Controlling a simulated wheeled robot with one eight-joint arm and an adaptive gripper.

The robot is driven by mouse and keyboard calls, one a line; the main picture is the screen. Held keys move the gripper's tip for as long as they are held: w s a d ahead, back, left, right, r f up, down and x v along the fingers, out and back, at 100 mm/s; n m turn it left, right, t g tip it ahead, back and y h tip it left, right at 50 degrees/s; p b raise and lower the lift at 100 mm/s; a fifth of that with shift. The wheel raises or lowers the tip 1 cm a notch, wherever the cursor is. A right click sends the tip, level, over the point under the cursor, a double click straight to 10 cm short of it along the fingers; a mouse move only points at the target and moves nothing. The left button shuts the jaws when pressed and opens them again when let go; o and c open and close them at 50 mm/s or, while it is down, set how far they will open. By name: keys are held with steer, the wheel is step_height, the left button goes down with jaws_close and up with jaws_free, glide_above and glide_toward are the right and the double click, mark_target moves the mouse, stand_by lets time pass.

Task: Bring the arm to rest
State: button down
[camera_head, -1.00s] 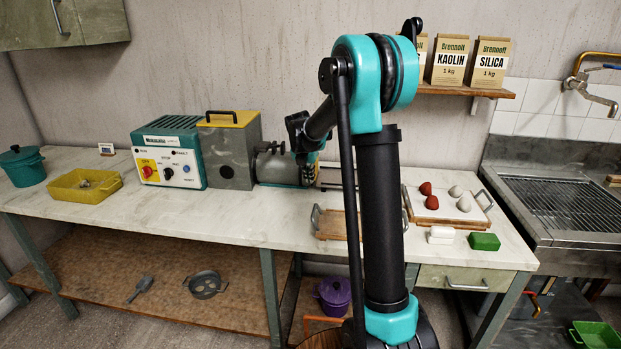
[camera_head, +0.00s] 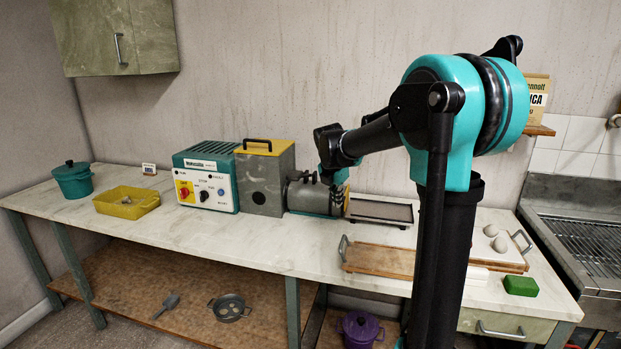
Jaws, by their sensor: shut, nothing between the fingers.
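My arm stands at the right of the centre, its teal elbow high and its dark forearm reaching left over the bench. My gripper (camera_head: 339,197) hangs small and dark at the arm's end, by the right end of the grey barrel (camera_head: 308,197) of the bench machine. It looks shut, with nothing seen in it. I cannot tell whether it touches the barrel. My upright arm link hides part of the bench's right side.
The teal-and-grey machine (camera_head: 265,180) stands mid-bench. A dark tray (camera_head: 381,211), a wooden tray (camera_head: 380,260), a board with pale lumps (camera_head: 512,258) and a green block (camera_head: 520,285) lie to the right. A yellow tub (camera_head: 125,203) and teal pot (camera_head: 73,180) stand left.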

steer(key=s+d+f+m, duration=0.2)
steer(key=s+f+m, duration=0.3)
steer(key=s+m, duration=0.4)
steer(key=s+d+f+m+y, duration=0.1)
steer(key=s+f+m, duration=0.5)
steer(key=s+m, duration=0.3)
steer(key=s+d+f+m+y, duration=0.1)
steer(key=s+d+f+m, duration=0.1)
steer(key=s+f+m, duration=0.3)
steer(key=s+m, duration=0.4)
steer(key=s, duration=0.4)
steer(key=shift+d+f, duration=0.25)
steer(key=shift+d, duration=0.05)
steer(key=shift+s, duration=0.1)
